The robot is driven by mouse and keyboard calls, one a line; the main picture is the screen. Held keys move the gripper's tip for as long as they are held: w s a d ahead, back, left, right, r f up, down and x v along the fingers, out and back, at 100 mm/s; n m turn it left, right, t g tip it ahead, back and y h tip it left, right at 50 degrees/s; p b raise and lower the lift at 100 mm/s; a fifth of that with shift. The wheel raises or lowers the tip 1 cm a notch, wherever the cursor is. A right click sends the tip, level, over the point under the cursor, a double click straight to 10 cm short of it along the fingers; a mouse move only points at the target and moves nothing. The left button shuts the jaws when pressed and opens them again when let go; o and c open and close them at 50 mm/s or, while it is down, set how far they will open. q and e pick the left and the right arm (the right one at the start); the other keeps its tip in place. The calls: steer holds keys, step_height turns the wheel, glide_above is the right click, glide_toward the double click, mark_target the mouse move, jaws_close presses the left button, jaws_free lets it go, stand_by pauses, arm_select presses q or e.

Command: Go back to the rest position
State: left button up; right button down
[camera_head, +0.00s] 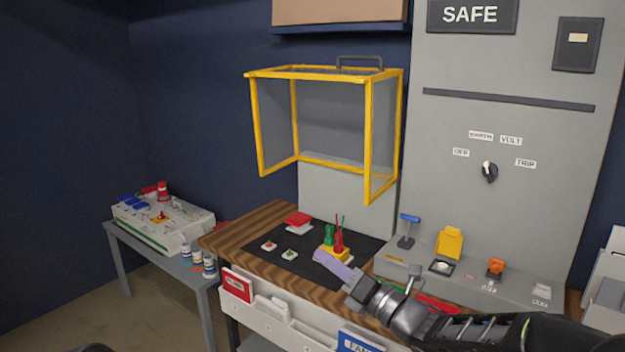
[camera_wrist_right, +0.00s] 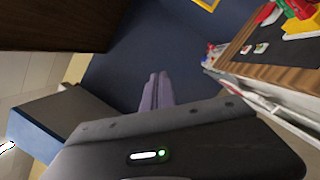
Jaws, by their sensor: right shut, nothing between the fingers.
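My right gripper (camera_head: 335,264) shows in the head view, its arm coming in from the lower right. Its lilac fingers are shut with nothing between them, in front of the yellow block on the black mat. In the right wrist view the same fingers (camera_wrist_right: 156,90) lie side by side, pointing at empty space beyond the bench edge. My left gripper does not show in the head view; only a dark shape is at its bottom left edge.
A wooden bench (camera_head: 236,236) carries a black mat (camera_head: 345,238), with red and green items on a yellow block (camera_head: 326,254). A yellow-framed guard (camera_head: 384,130) stands over it. A grey panel (camera_head: 480,200) is at right, a side table (camera_head: 190,273) at left.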

steer(key=s+d+f+m+g+h, duration=0.2)
steer(key=f+m+h, duration=0.2)
steer(key=f+m, duration=0.95)
steer(key=s+d+f+m+g+h, duration=0.1)
steer(key=s+d+f+m+h, duration=0.2)
steer(key=f+m, duration=1.05)
steer(key=s+f+m+g+h, duration=0.1)
steer(key=s+f+m+g, duration=0.4)
steer(key=s+f, duration=0.7)
steer(key=s+f+m+g+h, duration=0.2)
steer(key=s+f+m+g, duration=0.3)
steer(key=s+f, duration=0.7)
steer(key=s+m, duration=0.1)
steer(key=s, duration=0.7)
steer(key=shift+a+f+g, duration=0.2)
steer(key=shift+a+g, duration=0.1)
steer(key=shift+a, duration=0.05)
steer(key=shift+w, duration=0.15)
